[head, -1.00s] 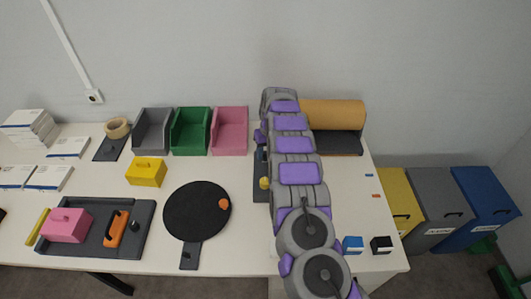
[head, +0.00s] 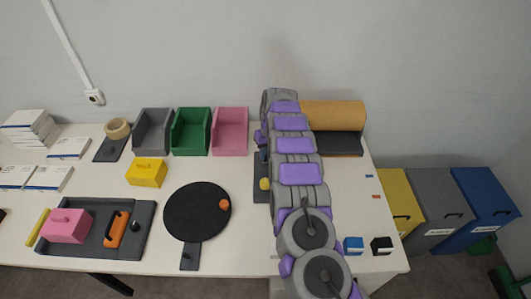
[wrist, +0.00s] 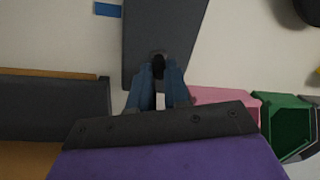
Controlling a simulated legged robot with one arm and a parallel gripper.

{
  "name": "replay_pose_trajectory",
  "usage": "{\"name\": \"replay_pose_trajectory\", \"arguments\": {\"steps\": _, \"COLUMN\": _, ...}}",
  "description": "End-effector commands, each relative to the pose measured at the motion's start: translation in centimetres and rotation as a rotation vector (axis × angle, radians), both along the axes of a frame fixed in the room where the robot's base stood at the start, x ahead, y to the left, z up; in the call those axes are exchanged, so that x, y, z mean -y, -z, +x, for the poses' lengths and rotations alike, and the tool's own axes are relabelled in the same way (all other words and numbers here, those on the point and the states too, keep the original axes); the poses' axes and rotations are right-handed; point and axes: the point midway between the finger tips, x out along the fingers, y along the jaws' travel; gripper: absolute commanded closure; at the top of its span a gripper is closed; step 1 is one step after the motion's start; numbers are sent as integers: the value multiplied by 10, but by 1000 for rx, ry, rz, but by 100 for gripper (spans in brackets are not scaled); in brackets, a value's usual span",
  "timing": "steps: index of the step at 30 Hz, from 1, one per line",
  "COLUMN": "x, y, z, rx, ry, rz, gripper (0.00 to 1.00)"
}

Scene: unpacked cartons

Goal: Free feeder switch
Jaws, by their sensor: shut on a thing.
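A dark grey panel (wrist: 165,25) lies on the table; in the head view a strip of it (head: 262,188) shows left of my arm, with a small yellow part (head: 264,184) on it. In the wrist view a small black knob (wrist: 158,64) stands on the panel, between the blue fingertips of my gripper (wrist: 158,78). My gripper is shut on this knob. The fingers partly hide the knob's base, so I cannot tell how the switch is set.
A brown roll (head: 335,115) on a dark holder stands close to the right. Grey, green (head: 191,132) and pink (head: 229,131) bins stand to the left. A black disc (head: 195,212) lies front left. Small blue (head: 353,245) and black (head: 381,246) blocks sit front right.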

Motion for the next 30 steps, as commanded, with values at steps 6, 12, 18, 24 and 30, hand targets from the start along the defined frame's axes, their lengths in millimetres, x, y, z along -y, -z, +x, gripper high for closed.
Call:
{"name": "replay_pose_trajectory", "arguments": {"steps": 6, "x": 0, "y": -1, "z": -2, "rx": 24, "ry": 0, "rz": 1, "gripper": 100}}
{"name": "replay_pose_trajectory", "arguments": {"steps": 12, "x": 1, "y": -2, "z": -5, "rx": 67, "ry": 1, "rz": 1, "gripper": 100}}
{"name": "replay_pose_trajectory", "arguments": {"steps": 18, "x": 0, "y": -1, "z": -8, "rx": 124, "ry": 0, "rz": 2, "gripper": 100}}
{"name": "replay_pose_trajectory", "arguments": {"steps": 24, "x": 0, "y": -2, "z": -11, "rx": 190, "ry": -1, "rz": 0, "gripper": 100}}
{"name": "replay_pose_trajectory", "arguments": {"steps": 30, "x": -1, "y": -2, "z": -15, "rx": 262, "ry": -1, "rz": 2, "gripper": 100}}
